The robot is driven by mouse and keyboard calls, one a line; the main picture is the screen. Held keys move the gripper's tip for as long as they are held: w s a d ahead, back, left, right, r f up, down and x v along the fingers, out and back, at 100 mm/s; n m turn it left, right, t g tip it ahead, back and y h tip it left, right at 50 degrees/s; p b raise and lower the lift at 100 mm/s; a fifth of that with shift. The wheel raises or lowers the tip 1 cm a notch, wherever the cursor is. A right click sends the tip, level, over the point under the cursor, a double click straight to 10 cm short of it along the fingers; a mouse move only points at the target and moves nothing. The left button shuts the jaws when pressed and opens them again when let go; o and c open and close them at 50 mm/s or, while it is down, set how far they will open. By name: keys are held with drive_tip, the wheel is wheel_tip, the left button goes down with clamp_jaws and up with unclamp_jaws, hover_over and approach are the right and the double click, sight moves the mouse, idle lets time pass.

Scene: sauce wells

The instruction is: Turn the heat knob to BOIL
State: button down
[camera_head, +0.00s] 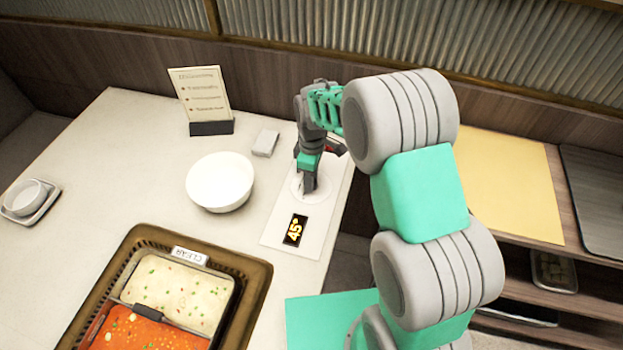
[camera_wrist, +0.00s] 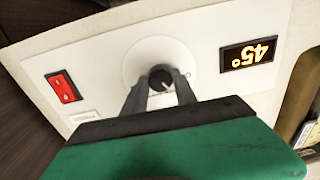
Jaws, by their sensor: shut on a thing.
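The heat knob (camera_wrist: 160,78) is a small dark round knob with a pale pointer line, set in a white round dial on a white control panel (camera_head: 274,232). In the wrist view, my gripper (camera_wrist: 160,84) is shut on the knob, one finger on each side of it. In the head view, my gripper (camera_head: 309,184) points down onto the dial and hides the knob. The display (camera_head: 295,230) on the panel reads 45° in orange; it also shows in the wrist view (camera_wrist: 249,54). No BOIL marking is readable in either view.
A red switch (camera_wrist: 62,87) sits on the panel. A white bowl (camera_head: 220,182), a small grey block (camera_head: 265,143) and a sign stand (camera_head: 204,101) are left of the panel. A pot with two sauce wells, tagged CLEAR (camera_head: 189,256), sits in front. A stacked dish (camera_head: 28,197) is far left.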

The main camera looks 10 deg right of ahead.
drive_tip(key=m, duration=0.5)
drive_tip(key=shift+m+b, duration=0.3)
drive_tip(key=m, duration=0.5)
drive_tip(key=shift+s+d, duration=0.1)
drive_tip(key=m, duration=0.5)
drive_tip(key=shift+m+t, duration=0.3)
drive_tip(key=shift+m, duration=0.1)
drive_tip(key=m, duration=0.5)
drive_tip(key=shift+s, duration=0.1)
drive_tip(key=shift+f, duration=0.1)
drive_tip(key=c, duration=1)
unclamp_jaws()
